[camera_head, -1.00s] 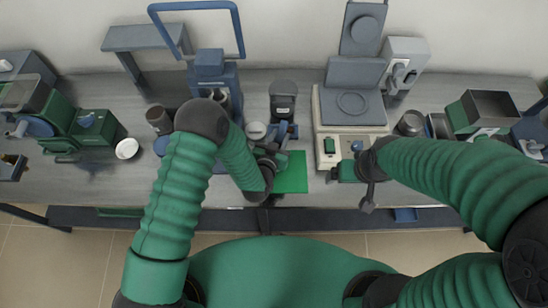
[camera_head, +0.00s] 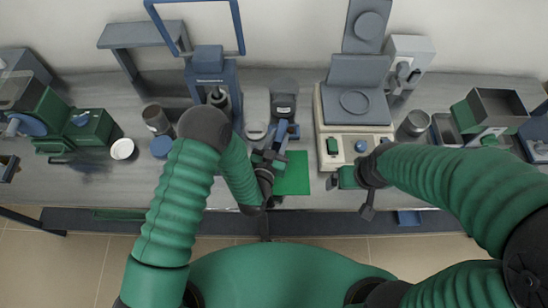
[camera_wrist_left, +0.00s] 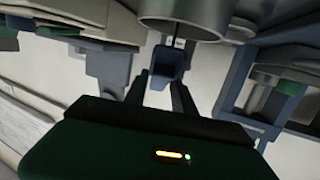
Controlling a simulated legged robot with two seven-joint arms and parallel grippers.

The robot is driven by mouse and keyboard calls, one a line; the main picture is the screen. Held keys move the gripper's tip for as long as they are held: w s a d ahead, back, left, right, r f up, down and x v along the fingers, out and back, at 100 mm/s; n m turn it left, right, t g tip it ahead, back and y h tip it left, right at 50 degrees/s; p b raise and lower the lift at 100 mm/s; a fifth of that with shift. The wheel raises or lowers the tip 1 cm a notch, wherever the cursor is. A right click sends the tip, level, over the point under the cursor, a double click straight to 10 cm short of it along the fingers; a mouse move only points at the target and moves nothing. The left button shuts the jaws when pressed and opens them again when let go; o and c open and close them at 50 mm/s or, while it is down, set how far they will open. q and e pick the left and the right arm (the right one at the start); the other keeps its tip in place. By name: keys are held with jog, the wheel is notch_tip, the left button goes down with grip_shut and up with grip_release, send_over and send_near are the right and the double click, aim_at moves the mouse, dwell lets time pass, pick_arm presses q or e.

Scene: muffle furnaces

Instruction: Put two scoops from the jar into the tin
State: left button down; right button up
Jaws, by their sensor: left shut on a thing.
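My left gripper (camera_head: 270,157) is shut on a blue handled piece (camera_head: 281,132), probably the scoop, beside the green mat. In the left wrist view my fingers (camera_wrist_left: 163,90) close around this blue piece (camera_wrist_left: 167,62), with a grey metal cylinder (camera_wrist_left: 185,14) just beyond. A dark labelled jar (camera_head: 284,102) stands just behind the held piece. Grey tins stand at the left (camera_head: 157,120) and right (camera_head: 414,124) of the bench; I cannot tell which is the task's tin. My right gripper (camera_head: 338,179) is by the scale's front; its jaws are unclear. The scoop's contents are hidden.
A scale (camera_head: 354,104) stands right of the jar. A blue-framed press (camera_head: 212,82) stands behind my left arm. A white bowl (camera_head: 122,149) and blue lid (camera_head: 162,147) lie left. The green mat (camera_head: 293,175) is bare near the front edge.

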pick_arm(q)
jog(key=shift+s+d+f+b, duration=0.1)
jog(key=shift+f+b, duration=0.05)
jog(key=shift+b, duration=0.45)
jog(key=t+b, duration=0.1)
jog(key=b, duration=0.2)
jog(key=shift+s+a+t+h, duration=0.3)
jog(key=shift+t, duration=0.1)
jog(key=shift+r, duration=0.2)
jog(key=shift+s+r, duration=0.1)
jog(key=shift+r, duration=0.1)
